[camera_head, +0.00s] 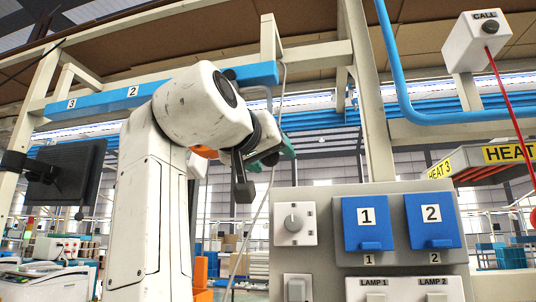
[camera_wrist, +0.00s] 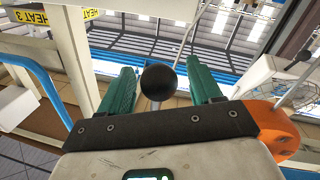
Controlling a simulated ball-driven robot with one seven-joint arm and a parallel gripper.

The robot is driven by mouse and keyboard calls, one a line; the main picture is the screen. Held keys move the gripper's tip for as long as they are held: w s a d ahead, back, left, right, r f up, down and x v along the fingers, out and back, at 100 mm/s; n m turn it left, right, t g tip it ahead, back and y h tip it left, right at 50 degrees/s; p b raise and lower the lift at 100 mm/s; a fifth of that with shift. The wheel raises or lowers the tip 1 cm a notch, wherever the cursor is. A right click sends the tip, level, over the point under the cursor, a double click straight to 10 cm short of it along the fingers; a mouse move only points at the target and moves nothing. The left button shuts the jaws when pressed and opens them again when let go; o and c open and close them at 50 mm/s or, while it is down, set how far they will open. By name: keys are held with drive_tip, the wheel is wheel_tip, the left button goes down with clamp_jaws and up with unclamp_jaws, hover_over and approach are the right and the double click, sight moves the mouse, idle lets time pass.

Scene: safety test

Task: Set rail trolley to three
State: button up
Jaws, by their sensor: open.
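The blue overhead rail (camera_head: 95,104) crosses the upper left of the head view, with plates 3 at its left and 2 further right. The rest of its right part is partly behind my white arm. In the wrist view a black ball knob (camera_wrist: 158,82) on a pale stem sits between the green fingers of my gripper (camera_wrist: 159,66). It looks like the trolley's handle. The fingers are open, with gaps on both sides of the knob. In the head view my gripper (camera_head: 282,152) is partly hidden by my arm; the trolley's body cannot be made out clearly.
A grey panel with blue covers 1 (camera_head: 367,224) and 2 (camera_head: 432,221), a dial (camera_head: 294,222) and lamp switches stands at right. A CALL box (camera_head: 476,42) with a red cord hangs upper right. A dark monitor (camera_head: 66,172) is at left, near my arm.

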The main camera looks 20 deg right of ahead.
clamp_jaws()
idle(0.5)
